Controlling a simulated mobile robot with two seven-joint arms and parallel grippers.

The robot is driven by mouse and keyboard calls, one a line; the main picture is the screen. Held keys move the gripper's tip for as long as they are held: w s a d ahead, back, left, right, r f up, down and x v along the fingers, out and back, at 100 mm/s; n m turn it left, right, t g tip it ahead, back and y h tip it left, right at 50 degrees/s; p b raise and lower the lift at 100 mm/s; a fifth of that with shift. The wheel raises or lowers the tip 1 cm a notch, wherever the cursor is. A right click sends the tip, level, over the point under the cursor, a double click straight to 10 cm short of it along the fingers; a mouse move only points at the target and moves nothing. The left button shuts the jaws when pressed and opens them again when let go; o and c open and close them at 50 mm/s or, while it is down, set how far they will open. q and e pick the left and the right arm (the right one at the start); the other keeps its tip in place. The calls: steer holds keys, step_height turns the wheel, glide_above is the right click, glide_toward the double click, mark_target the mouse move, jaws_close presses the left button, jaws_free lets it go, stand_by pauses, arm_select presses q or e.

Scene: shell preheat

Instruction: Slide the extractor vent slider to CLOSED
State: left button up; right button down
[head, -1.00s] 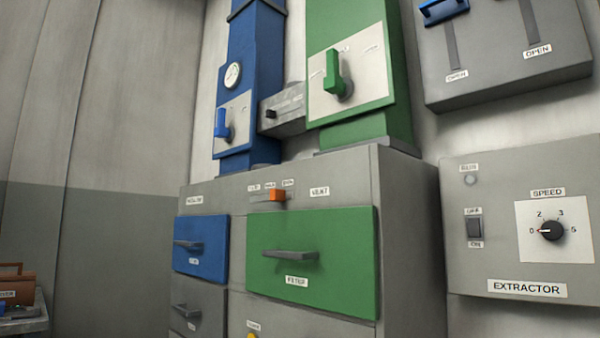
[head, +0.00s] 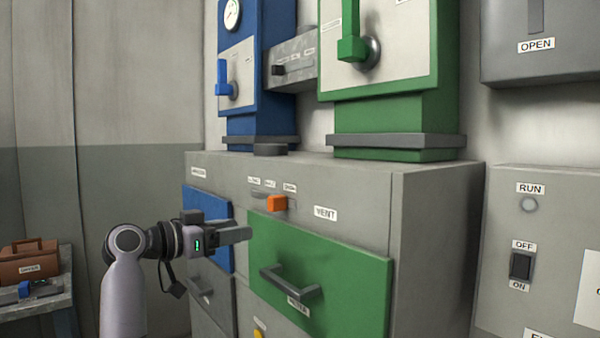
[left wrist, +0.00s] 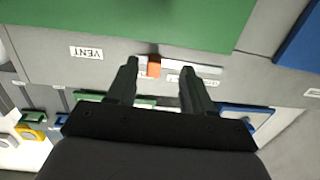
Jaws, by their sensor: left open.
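The vent slider has an orange knob (head: 277,203) on the grey cabinet's upper front. A VENT label (head: 325,213) is to its right. Small labels sit above the slot; the knob stands near the rightmost one, and their words are too small to read surely. My left gripper (head: 240,233) is open and empty, lower left of the knob and before the cabinet front. In the left wrist view, the orange knob (left wrist: 154,68) appears between the open fingertips, closer to the left one, with the pale slot running right. Contact cannot be told. My right gripper is not in view.
A green drawer (head: 330,270) with a protruding handle is below the slider. A blue drawer (head: 195,205) is partly hidden behind my left gripper. Blue and green units stand on the cabinet. A switch panel (head: 500,270) is at right.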

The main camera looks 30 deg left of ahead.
mark_target(270, 203)
arm_select(q)
steer(key=shift+m+h, duration=0.3)
steer(key=shift+h, duration=0.4)
steer(key=w+d+r, duration=0.1)
steer(key=w, duration=0.1)
steer(key=w+r+p, duration=0.1)
steer(key=w+r, duration=0.1)
steer(key=w+d+r+p, duration=0.1)
steer(key=w, duration=0.1)
steer(key=shift+w+d+r, duration=0.15)
steer(key=shift+w+d, duration=0.15)
steer(key=shift+w, duration=0.05)
steer(key=shift+w+d+p, duration=0.2)
steer(key=shift+w+p, duration=0.15)
steer(key=shift+w, duration=0.15)
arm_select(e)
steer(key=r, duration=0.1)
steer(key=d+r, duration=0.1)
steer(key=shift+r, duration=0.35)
arm_select(q)
jaws_close()
